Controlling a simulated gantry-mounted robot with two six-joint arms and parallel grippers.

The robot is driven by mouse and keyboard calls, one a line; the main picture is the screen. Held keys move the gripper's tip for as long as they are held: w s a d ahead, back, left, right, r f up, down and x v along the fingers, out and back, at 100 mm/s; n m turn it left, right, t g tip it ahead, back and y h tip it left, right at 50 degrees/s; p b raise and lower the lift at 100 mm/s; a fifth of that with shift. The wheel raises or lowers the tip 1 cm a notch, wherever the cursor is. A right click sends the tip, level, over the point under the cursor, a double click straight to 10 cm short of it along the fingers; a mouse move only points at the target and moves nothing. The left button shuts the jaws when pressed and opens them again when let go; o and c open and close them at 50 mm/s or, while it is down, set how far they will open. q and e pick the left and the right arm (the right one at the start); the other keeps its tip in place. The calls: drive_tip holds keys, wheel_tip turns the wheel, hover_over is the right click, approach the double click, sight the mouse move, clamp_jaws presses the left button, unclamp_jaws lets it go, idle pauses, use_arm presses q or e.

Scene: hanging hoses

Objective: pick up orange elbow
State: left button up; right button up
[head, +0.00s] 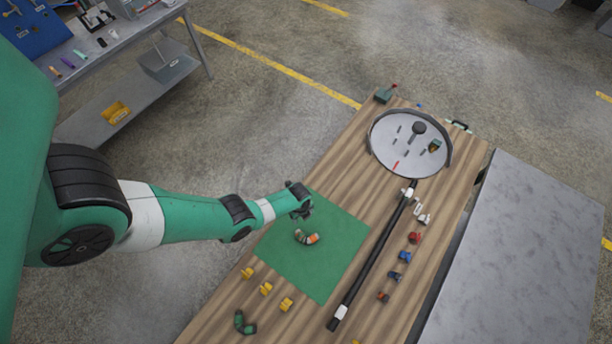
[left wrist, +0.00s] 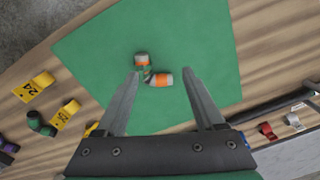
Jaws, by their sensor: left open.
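The orange elbow (head: 307,237) is a short bent pipe piece with orange bands and pale and dark green parts. It lies on the green mat (head: 325,270) on the wooden table. In the left wrist view the elbow (left wrist: 153,72) sits just beyond and between the fingertips. My left gripper (head: 303,212) is above the mat, a little above the elbow in the head picture. My right gripper is not in view.
A black bar (head: 372,255) lies right of the mat, below a round grey tray (head: 385,135). Yellow tags (head: 266,288) and a green elbow (head: 244,323) lie at the lower left. Red and blue parts (head: 405,256) line the right side. The mat around the elbow is clear.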

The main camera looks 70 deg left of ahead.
use_arm(q)
drive_tip(key=s+f, duration=0.1)
drive_tip(key=s, duration=0.2)
drive_tip(key=b, duration=0.7)
hover_over(297, 231)
drive_tip(key=shift+m+g, duration=0.3)
drive_tip(key=shift+g, duration=0.1)
drive_tip(key=f, duration=0.4)
drive_tip(key=a+f, duration=0.1)
drive_tip(key=f, duration=0.2)
drive_tip(key=f+b, duration=0.2)
drive_tip(key=d+f+b, duration=0.1)
drive_tip(key=f+b, duration=0.1)
drive_tip(key=f, duration=0.1)
drive_tip(key=shift+b, duration=0.35)
drive_tip(key=shift+r, duration=0.1)
clamp_jaws()
